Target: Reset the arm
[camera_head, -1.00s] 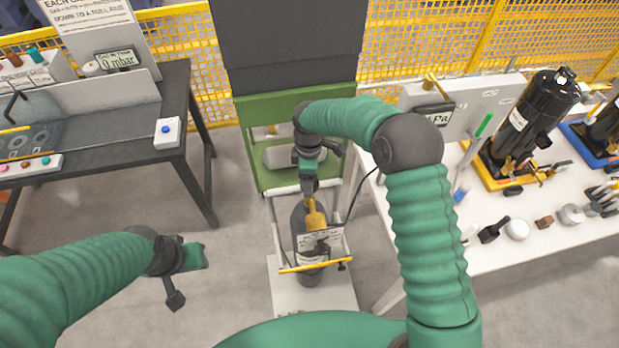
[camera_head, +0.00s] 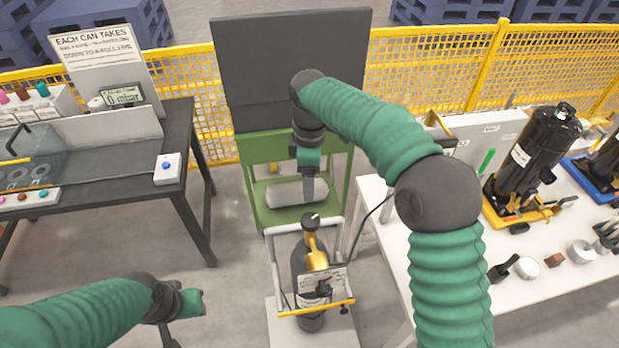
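My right gripper (camera_head: 309,192) hangs pointing down at the end of the green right arm, in front of the green cart. It is above the black bottle (camera_head: 303,262) with a brass-coloured fitting on top and appears apart from it. I cannot see whether its fingers are open or shut. My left arm comes in low from the left; its gripper (camera_head: 190,304) is at the lower left over bare floor, apart from everything. Its fingers are too unclear to tell open from shut.
The bottle stands in a trolley with a yellow bar (camera_head: 325,307). A dark bench (camera_head: 185,150) with a gauge and control boxes is at left. A white table (camera_head: 540,270) at right holds black compressors and small parts.

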